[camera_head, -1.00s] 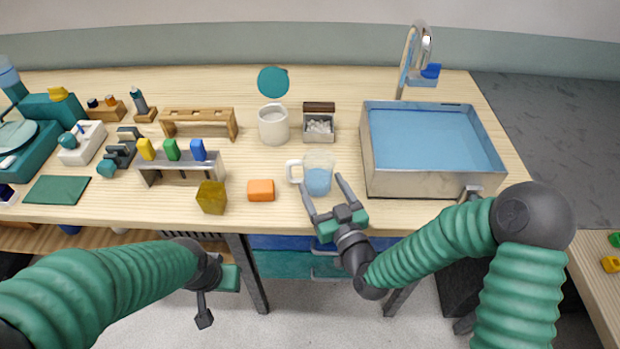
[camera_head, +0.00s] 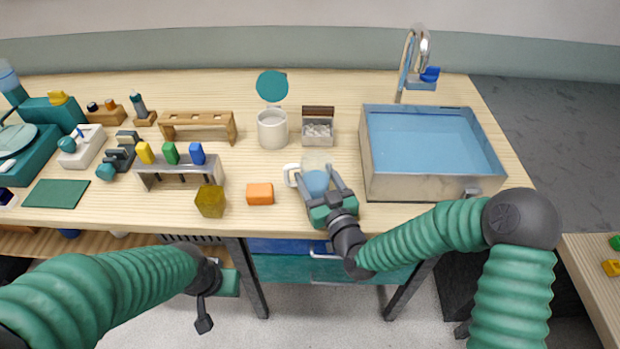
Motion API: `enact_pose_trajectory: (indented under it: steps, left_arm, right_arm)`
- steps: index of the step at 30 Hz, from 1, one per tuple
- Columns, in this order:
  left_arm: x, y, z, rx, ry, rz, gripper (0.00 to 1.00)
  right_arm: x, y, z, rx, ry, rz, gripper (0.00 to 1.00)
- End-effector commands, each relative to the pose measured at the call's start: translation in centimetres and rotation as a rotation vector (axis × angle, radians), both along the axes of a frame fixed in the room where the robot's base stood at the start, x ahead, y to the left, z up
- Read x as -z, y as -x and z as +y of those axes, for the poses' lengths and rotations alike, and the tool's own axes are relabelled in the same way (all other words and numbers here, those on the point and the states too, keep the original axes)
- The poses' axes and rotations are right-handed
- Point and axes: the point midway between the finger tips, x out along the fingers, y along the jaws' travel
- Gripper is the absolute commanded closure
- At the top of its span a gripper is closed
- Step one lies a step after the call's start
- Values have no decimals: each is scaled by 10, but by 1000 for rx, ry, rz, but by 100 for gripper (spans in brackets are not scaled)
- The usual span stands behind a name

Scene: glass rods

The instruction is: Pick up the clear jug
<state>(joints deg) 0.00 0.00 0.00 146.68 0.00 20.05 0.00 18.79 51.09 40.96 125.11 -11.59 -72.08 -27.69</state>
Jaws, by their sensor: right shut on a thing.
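The clear jug (camera_head: 316,180) stands on the light wooden bench, left of the sink. It has a white handle on its left side and light blue liquid inside. My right gripper (camera_head: 320,180) reaches in from the front with a finger on each side of the jug and is shut on it. The fingers and palm hide part of the jug's front. My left gripper (camera_head: 204,308) hangs below the bench's front edge, away from the jug; its finger opening is not clear.
A water-filled sink (camera_head: 372,180) stands close to the right of the jug. An orange block (camera_head: 260,194) lies to the left, with a yellow cube (camera_head: 210,201) beyond it. A white canister (camera_head: 272,131) and an open box (camera_head: 318,130) stand behind. Bare bench lies between.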

Motion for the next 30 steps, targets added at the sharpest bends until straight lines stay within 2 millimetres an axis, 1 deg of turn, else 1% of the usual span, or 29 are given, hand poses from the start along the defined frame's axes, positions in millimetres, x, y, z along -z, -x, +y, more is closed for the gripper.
enact_pose_trajectory:
  steps: [6, 9, 13, 17, 18, 19, 23, 30]
  left_arm:
    - [0, 0, 0, 0, 0, 0, 64]
    - [-1, 0, 0, 0, 0, 0, 64]
    - [-5, 0, 0, 0, 0, 0, 64]
    - [-10, 0, 0, 0, 0, 0, 64]
    - [-10, 0, 0, 0, 0, 0, 64]
    - [-9, 0, 0, 0, 0, 0, 64]
    - [-10, 0, 0, 0, 0, 0, 64]
    - [-11, 0, 0, 0, 0, 0, 64]
  right_arm:
    - [0, 0, -1, 2, 1, 2, 85]
    - [-3, 0, -1, 1, 1, 1, 85]
    - [-17, 0, 0, 0, 1, -2, 86]
    - [-37, 0, 0, 0, 3, -4, 86]
    - [-39, 4, 0, -1, 2, -1, 86]
    - [-37, 11, 1, -2, 1, 2, 86]
    - [-39, 39, 3, -3, 2, 1, 86]
    - [-44, 97, 6, -4, 2, 1, 86]
